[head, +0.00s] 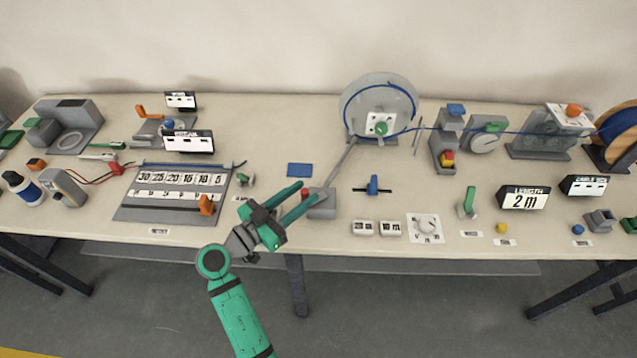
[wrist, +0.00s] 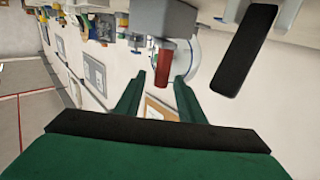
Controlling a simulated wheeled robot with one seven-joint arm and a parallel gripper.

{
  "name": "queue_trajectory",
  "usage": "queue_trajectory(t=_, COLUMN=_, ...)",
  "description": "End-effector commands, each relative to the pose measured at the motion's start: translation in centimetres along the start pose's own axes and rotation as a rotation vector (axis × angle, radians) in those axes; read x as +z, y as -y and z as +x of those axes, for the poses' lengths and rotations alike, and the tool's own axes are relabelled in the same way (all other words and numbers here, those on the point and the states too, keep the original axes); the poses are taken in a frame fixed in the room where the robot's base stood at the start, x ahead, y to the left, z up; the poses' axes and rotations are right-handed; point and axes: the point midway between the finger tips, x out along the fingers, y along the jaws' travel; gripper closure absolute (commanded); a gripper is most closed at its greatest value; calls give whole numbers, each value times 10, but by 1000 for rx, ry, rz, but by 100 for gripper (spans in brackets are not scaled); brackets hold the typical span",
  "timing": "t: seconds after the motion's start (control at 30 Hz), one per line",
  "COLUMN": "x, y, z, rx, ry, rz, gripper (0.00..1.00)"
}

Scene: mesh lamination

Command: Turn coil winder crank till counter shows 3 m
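The coil winder (head: 349,106) is a pale round disc with blue cable around it, standing at the back of the table. A long grey bar (head: 340,165) runs from it down to a grey block (head: 321,207). A red handle sits at that end; in the wrist view the red handle (wrist: 166,62) shows clearly. My gripper (head: 303,192) is open, with its green fingers pointing at the handle. In the wrist view the handle lies between the fingertips (wrist: 160,78), with gaps visible; contact cannot be told. The length counter (head: 523,200) reads 2 m.
Blue cable runs right from the winder past a grey post (head: 443,150) with a red button to a cable reel (head: 622,124). A blue slider (head: 373,185), a dial plate (head: 426,228) and a green lever (head: 468,202) stand right of my gripper. A numbered board (head: 130,212) lies left.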

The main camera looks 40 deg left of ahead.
Motion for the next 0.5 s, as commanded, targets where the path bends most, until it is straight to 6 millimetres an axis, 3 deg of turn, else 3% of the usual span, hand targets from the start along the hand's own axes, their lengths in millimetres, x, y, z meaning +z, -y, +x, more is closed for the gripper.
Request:
queue_trajectory(t=0.3, x=0, y=-4, z=49, rx=11, ry=0, rz=-1, gripper=64)
queue_trajectory(t=0.5, x=0, y=-5, z=59, rx=11, ry=0, rz=-1, gripper=64)
